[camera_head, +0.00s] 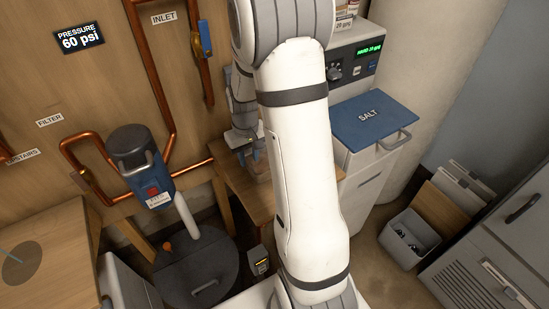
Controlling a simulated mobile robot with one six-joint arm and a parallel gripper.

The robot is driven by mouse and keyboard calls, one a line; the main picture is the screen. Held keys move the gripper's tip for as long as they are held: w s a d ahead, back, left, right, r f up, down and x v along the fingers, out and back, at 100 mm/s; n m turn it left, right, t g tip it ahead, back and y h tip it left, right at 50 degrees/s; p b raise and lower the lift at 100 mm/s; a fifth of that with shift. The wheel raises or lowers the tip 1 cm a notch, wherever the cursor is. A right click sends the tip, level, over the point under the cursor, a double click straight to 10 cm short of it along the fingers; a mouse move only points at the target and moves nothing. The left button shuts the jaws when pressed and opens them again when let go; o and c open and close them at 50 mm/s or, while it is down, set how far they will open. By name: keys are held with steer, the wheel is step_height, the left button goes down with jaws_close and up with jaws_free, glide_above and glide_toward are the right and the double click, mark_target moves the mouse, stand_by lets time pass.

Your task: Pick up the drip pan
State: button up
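I cannot make out the drip pan for certain. My white arm crosses the middle of the view and hides much of the small wooden table (233,181) behind it. My gripper (248,158) points down over that table, beside the arm's left edge. It is small and partly hidden, so I cannot tell whether its fingers are apart or hold anything. A pale shape shows just below the fingers, too unclear to name.
A blue-lidded salt bin (372,119) stands to the right of the table. A blue pump head (150,175) and copper pipes (150,75) are at left, above a dark round lid (196,272). A grey bin (409,237) stands on the floor at right.

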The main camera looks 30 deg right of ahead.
mark_target(250, 173)
step_height(250, 173, down, 4)
steer(key=shift+s+a, duration=0.1)
steer(key=shift+a, duration=0.05)
steer(key=shift+c, duration=0.3)
jaws_close()
